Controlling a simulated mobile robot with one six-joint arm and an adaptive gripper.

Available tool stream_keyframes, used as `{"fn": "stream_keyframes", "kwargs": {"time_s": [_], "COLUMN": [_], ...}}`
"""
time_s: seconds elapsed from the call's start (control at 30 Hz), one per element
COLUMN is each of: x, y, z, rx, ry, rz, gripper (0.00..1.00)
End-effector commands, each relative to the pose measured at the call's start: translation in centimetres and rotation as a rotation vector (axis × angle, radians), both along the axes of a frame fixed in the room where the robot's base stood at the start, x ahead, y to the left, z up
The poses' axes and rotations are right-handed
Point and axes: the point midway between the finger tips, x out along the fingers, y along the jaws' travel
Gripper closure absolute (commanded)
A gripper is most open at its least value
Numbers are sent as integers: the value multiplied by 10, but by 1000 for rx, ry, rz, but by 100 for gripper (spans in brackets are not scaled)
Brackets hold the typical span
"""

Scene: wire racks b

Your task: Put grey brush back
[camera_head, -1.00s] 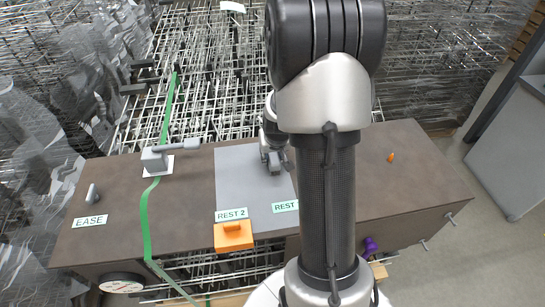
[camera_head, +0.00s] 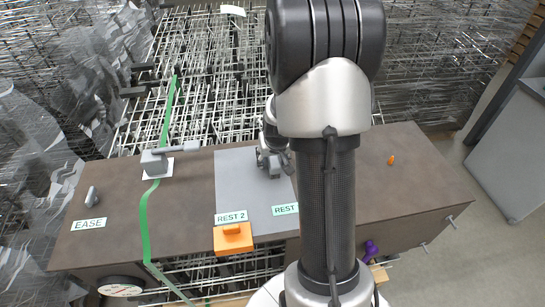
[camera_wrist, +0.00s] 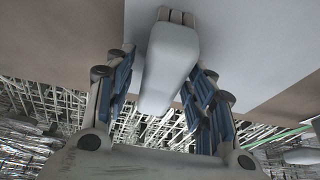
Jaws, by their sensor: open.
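My gripper (camera_head: 271,162) is low over the grey mat (camera_head: 238,180), near its back right part. In the wrist view my gripper (camera_wrist: 162,72) is open. A long light grey piece (camera_wrist: 170,58) with a ridged end lies between its two fingers; it looks like the grey brush. I see no clear grip on it. In the head view the gripper mostly hides this piece. Another grey item with a handle (camera_head: 156,162) stands on a white patch at the left, by the green tape.
Labels REST 2 (camera_head: 231,216) and REST (camera_head: 285,209) mark the mat's front edge. An orange block (camera_head: 233,238) sits in front. A small grey piece (camera_head: 92,196) stands by the EASE label (camera_head: 89,224). A small orange piece (camera_head: 391,160) is right of my arm. Wire racks (camera_head: 200,70) fill the back.

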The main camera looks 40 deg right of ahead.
Motion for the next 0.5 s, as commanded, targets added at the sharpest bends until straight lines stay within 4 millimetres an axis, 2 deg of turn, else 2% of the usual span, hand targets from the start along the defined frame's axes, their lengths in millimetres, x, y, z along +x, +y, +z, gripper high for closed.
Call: {"fn": "stream_keyframes", "kwargs": {"time_s": [0.17, 0.5], "x": [-3, -28], "y": [2, 17], "z": [15, 82], "rx": [-1, -2], "ry": [-2, -3], "rz": [0, 1], "gripper": [50, 50]}}
